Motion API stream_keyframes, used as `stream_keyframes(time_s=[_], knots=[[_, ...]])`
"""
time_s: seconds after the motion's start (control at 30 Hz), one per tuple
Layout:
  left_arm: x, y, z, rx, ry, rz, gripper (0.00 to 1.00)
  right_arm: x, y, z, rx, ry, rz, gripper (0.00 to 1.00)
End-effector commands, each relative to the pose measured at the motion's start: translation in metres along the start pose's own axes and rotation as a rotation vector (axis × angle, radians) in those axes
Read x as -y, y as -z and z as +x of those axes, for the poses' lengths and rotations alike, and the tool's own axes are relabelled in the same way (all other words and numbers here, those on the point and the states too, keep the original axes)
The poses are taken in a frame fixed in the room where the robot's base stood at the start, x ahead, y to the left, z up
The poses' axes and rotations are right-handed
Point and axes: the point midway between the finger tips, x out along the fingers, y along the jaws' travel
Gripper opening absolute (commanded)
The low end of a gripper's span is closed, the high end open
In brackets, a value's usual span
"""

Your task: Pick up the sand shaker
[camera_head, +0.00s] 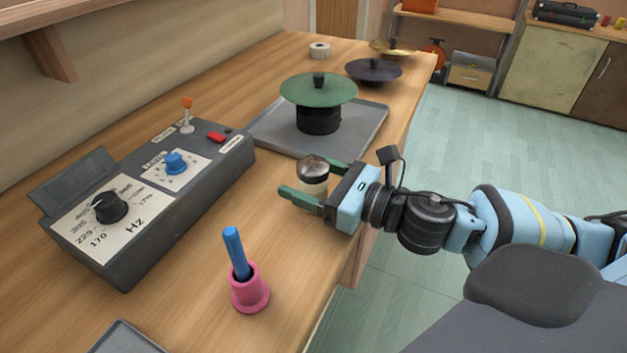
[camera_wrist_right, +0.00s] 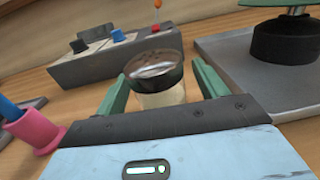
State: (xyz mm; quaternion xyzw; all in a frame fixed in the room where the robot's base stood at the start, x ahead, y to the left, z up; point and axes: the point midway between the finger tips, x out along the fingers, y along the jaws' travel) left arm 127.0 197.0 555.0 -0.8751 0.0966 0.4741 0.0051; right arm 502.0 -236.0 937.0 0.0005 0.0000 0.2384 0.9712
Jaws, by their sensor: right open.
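The sand shaker (camera_head: 314,178) is a small clear jar with a dark metallic lid and pale contents. It stands upright on the wooden bench near the front edge. My right gripper (camera_head: 306,180) is open, with its green fingers on either side of the jar. In the right wrist view the shaker (camera_wrist_right: 156,80) sits between the two fingertips (camera_wrist_right: 160,85), with a visible gap on its left side; contact on the right side is hard to tell. The shaker's lower part is hidden by the gripper body. My left gripper is not in view.
A grey control box (camera_head: 150,200) with knobs stands to the left. A pink cup with a blue handle (camera_head: 249,290) is nearer. A grey tray (camera_head: 365,137) bearing a green disc on a black base (camera_head: 318,92) lies behind the shaker. Dark and brass discs (camera_head: 374,71) are farther back.

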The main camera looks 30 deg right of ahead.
Motion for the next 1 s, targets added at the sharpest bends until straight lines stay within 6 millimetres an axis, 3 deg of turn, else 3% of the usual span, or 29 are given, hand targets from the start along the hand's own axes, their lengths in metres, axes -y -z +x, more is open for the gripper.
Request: stream_keyframes(time_s=[0.2, 0.5, 0.9, 1.0], knots=[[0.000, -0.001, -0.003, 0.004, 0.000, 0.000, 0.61, -0.001, -0.001, 0.014, 0.001, -0.001, 0.000, 0.72], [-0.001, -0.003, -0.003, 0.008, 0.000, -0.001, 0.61, -0.001, 0.000, 0.015, -0.001, -0.001, -0.001, 0.70], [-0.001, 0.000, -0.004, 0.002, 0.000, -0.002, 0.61, -0.001, 0.000, 0.015, -0.001, -0.001, -0.001, 0.18], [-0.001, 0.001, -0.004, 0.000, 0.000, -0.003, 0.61, -0.001, -0.001, 0.015, 0.001, -0.001, -0.002, 0.17]])
